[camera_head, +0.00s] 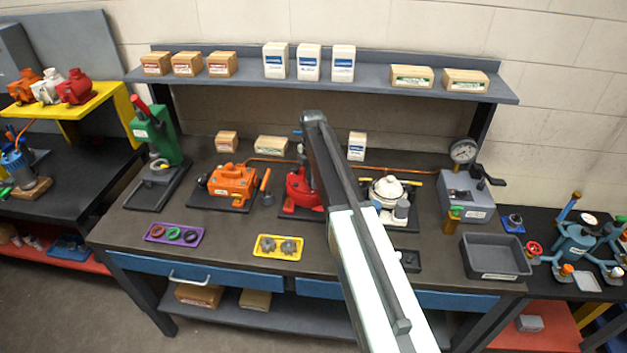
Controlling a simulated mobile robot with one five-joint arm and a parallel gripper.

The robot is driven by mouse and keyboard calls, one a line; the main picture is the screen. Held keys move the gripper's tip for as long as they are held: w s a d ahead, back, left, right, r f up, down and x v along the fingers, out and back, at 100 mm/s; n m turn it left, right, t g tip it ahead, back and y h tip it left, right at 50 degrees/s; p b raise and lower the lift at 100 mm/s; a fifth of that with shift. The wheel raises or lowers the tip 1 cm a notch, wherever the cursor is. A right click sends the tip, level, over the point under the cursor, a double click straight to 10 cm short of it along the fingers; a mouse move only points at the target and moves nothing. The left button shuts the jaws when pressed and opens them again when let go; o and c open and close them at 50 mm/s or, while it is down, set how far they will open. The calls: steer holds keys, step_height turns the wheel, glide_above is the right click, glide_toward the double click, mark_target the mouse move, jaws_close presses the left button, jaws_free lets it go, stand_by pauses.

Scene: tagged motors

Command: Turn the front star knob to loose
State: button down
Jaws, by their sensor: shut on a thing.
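No star knob can be made out. My arm rises from the bottom right across the middle of the view, over the bench. A red motor (301,190) sits on a dark base plate at the middle of the bench, partly covered by my arm. A narrow dark part shows just above the red motor, beside the arm, too small to identify. My gripper's fingertips are not visible; the arm blocks that area. An orange motor (232,183) stands left of the red one. A white motor (388,190) stands right of it, its left side close to my arm's outline.
Boxes line the shelf (375,86) above.

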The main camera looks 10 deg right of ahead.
steer(key=shift+s+n, duration=0.15)
steer(key=shift+n, duration=1.65)
steer(key=c, duration=1.5)
jaws_free()
steer(key=shift+o, duration=0.2)
steer(key=shift+r+p, duration=0.3)
step_height(320, 180, up, 8)
steer(key=p, duration=0.7)
steer(key=shift+f, duration=0.4)
